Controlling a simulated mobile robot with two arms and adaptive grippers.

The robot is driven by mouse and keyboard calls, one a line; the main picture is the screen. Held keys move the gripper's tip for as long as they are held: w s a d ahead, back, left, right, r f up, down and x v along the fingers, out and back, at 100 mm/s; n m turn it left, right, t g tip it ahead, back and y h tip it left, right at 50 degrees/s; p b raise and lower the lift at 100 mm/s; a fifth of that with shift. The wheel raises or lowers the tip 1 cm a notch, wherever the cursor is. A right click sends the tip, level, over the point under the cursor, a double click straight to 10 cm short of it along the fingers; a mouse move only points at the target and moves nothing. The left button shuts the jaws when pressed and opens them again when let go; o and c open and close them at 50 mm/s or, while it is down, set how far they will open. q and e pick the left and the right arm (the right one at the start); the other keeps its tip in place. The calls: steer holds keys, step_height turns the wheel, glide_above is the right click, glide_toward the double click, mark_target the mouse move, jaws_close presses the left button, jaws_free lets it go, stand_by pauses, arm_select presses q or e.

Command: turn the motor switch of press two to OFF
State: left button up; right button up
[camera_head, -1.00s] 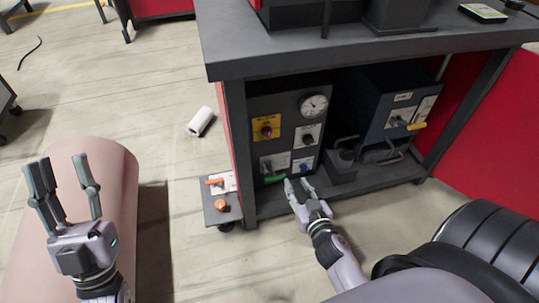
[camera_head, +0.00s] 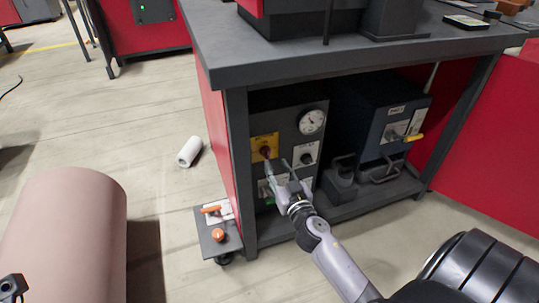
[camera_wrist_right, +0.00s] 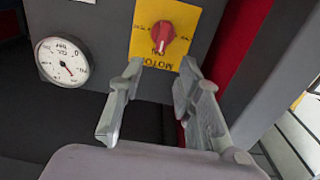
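The motor switch (camera_head: 265,152) is a red knob on a yellow plate (camera_head: 257,142) at the upper left of the dark control panel under the bench. In the right wrist view the red knob (camera_wrist_right: 153,38) sits on its yellow plate (camera_wrist_right: 192,20), with the lettering MOTOR and ON upside down. My right gripper (camera_head: 277,168) is open and empty, just below the switch in the head view. In the wrist view its fingertips (camera_wrist_right: 162,68) are spread near the plate, apart from the knob. Only a dark piece of my left gripper (camera_head: 12,288) shows at the bottom left corner.
A round gauge (camera_head: 311,121) and another knob (camera_head: 306,158) are on the same panel. A blue-grey unit (camera_head: 394,125) with a yellow-ended lever stands to the right. A low cart (camera_head: 232,243) with orange handles is at the left. The bench top (camera_head: 300,58) overhangs the panel.

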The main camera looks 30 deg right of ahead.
mark_target(268, 151)
steer(key=x, duration=0.7)
steer(key=shift+b, duration=0.3)
steer(key=shift+c, duration=0.4)
jaws_close()
